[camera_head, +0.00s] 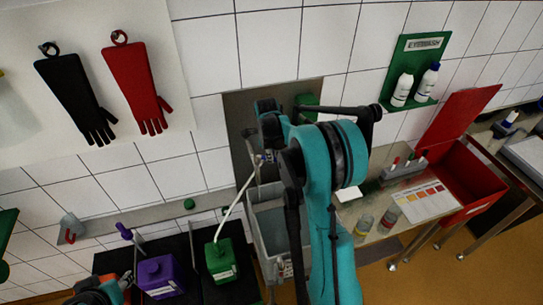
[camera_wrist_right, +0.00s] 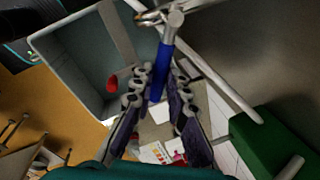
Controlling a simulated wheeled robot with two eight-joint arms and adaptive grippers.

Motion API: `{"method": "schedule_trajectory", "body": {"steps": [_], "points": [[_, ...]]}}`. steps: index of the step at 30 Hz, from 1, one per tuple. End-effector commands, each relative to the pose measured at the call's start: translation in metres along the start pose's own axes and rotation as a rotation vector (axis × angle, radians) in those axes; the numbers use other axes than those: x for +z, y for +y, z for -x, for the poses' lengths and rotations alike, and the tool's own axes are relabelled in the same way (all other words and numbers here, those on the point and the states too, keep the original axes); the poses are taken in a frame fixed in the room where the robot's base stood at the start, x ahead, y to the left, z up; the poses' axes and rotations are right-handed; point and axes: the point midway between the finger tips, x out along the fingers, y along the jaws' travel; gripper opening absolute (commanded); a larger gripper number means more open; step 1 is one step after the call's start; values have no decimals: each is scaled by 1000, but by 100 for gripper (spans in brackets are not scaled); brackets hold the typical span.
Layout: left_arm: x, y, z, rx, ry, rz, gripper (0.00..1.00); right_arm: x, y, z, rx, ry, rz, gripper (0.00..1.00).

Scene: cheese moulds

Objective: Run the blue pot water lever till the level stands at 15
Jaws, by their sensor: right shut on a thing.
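The blue lever (camera_wrist_right: 163,66) sits on a metal fitting and runs down between the fingers of my right gripper (camera_wrist_right: 158,84) in the right wrist view. That gripper is shut on the lever. In the head view my teal right arm hides most of the gripper and lever, in front of a dark wall panel (camera_head: 237,112). A grey open basin (camera_wrist_right: 60,47) stands beside the lever; its side also shows in the head view (camera_head: 270,222). I cannot read a water level.
A purple container (camera_head: 160,277) and a green container (camera_head: 220,262) stand left of the basin. A red box (camera_head: 468,182) with a raised lid is on the right-hand bench. Gloves (camera_head: 138,88) and an eyewash board (camera_head: 416,68) hang on the wall.

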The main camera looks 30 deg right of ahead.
Motion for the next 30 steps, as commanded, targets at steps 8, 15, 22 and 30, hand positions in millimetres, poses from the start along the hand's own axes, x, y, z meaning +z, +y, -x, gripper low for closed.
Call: {"method": "schedule_trajectory", "body": {"steps": [8,15,22,30], "points": [[0,0,0,0,0,0,40,0,0,1,-2,2,-12,0],[0,0,0,0,0,0,40,0,0,1,-2,2,-11,33],[0,0,0,0,0,0,40,0,0,0,-1,2,-10,36],[0,0,0,0,0,0,40,0,0,20,-1,2,-10,36]]}}
